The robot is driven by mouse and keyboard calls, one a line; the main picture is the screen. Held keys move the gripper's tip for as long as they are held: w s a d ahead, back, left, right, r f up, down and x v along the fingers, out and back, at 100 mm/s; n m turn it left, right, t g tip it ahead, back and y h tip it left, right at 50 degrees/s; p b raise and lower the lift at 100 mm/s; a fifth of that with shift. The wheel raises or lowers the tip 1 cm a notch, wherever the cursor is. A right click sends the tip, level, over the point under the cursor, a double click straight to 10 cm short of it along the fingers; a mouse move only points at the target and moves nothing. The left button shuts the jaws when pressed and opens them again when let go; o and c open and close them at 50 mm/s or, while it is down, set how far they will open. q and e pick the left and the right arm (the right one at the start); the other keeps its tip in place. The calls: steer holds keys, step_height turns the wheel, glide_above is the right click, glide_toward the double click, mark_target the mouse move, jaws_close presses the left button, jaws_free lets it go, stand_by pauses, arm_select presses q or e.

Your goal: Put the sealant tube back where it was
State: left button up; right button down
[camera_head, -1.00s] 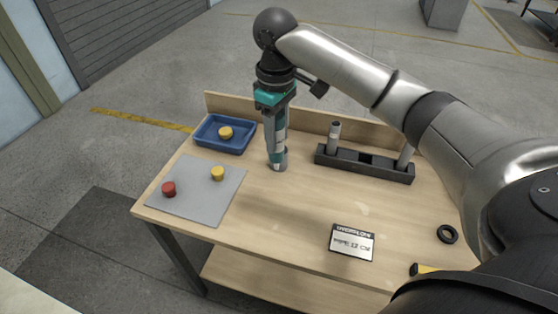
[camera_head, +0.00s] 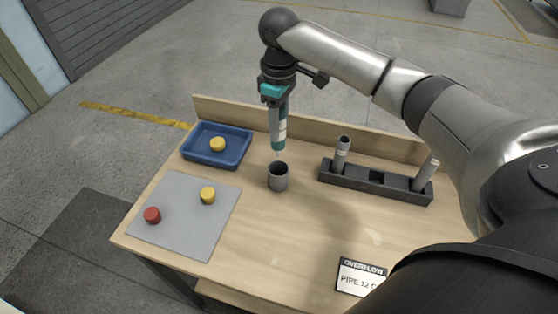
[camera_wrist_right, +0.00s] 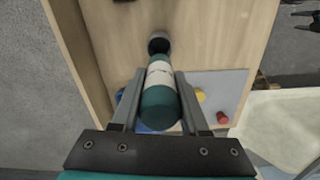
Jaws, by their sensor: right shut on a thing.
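The sealant tube (camera_head: 280,128) is teal with a white label and a narrow nozzle pointing down. My right gripper (camera_head: 274,92) is shut on it and holds it nearly upright. The nozzle shows just above the open mouth of a grey round cup (camera_head: 278,180) on the table. In the wrist view the tube (camera_wrist_right: 159,100) lies between both fingers of my right gripper (camera_wrist_right: 158,100), with the cup (camera_wrist_right: 159,43) beyond its far end. I cannot tell how well the nozzle lines up with the cup. My left gripper is not seen in the head view.
A blue tray (camera_head: 200,160) with a yellow cap is left of the cup. A grey mat (camera_head: 185,225) bears a red cap (camera_head: 152,215) and a yellow cap (camera_head: 208,195). A dark rack (camera_head: 350,177) with two grey pipes stands right. A sign (camera_head: 362,277) lies in front. The table's back has a raised edge.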

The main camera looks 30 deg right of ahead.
mark_target(279, 148)
step_height(279, 148, down, 6)
steer(key=shift+f+b, duration=0.1)
steer(key=shift+b, duration=0.3)
steer(key=shift+f, duration=0.85)
step_height(279, 148, down, 4)
steer(key=shift+w+r+b, duration=0.1)
steer(key=shift+r+b, duration=0.15)
steer(key=shift+b, duration=0.2)
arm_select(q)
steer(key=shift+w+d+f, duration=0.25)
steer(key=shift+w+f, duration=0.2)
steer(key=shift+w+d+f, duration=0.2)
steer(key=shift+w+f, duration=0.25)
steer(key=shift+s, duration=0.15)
arm_select(e)
steer(key=shift+c, duration=2.1)
jaws_free()
steer(key=shift+f, duration=0.1)
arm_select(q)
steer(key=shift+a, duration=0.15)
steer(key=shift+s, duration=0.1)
